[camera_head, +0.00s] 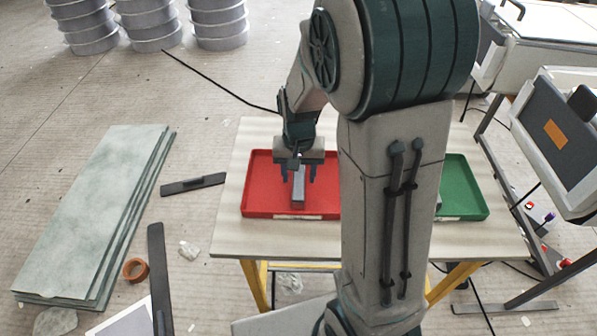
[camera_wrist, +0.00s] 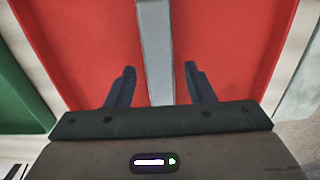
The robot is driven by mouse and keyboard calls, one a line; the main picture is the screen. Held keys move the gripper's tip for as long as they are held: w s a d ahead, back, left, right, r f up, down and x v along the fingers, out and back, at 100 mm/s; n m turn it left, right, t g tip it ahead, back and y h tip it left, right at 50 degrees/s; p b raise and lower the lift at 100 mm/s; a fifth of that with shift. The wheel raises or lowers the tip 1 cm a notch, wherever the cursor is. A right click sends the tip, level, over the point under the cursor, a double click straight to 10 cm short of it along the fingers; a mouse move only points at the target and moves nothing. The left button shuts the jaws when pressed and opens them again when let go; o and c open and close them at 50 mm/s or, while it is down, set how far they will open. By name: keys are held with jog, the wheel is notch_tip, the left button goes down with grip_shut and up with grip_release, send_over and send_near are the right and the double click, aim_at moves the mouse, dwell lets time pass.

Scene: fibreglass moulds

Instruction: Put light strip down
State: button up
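The light strip, a narrow grey bar (camera_head: 298,192), lies in the red tray (camera_head: 262,206) on the table. It also shows in the wrist view (camera_wrist: 156,50), running lengthwise between the fingers over the red floor. My gripper (camera_head: 298,174) points down over the red tray, above the strip. In the wrist view my gripper (camera_wrist: 159,72) has its fingers apart, with a red gap on each side of the strip. Neither finger touches the strip there. The strip's near end is hidden behind my gripper body.
A green tray (camera_head: 466,190) stands on the right of the table (camera_head: 265,240), partly hidden by my arm. Stacked pale sheets (camera_head: 95,210) lie on the floor at left, with a dark bar and an orange ring (camera_head: 136,270) nearby. Equipment stands at right.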

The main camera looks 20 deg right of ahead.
aim_at(299, 176)
notch_tip(299, 176, up, 12)
jog(key=p, duration=0.3)
jog(key=s+r+n+t, duration=0.1)
jog(key=s+n+t, duration=0.1)
jog(key=s, duration=1.1)
jog(key=shift+s+n, duration=0.35)
jog(key=shift+n, duration=0.45)
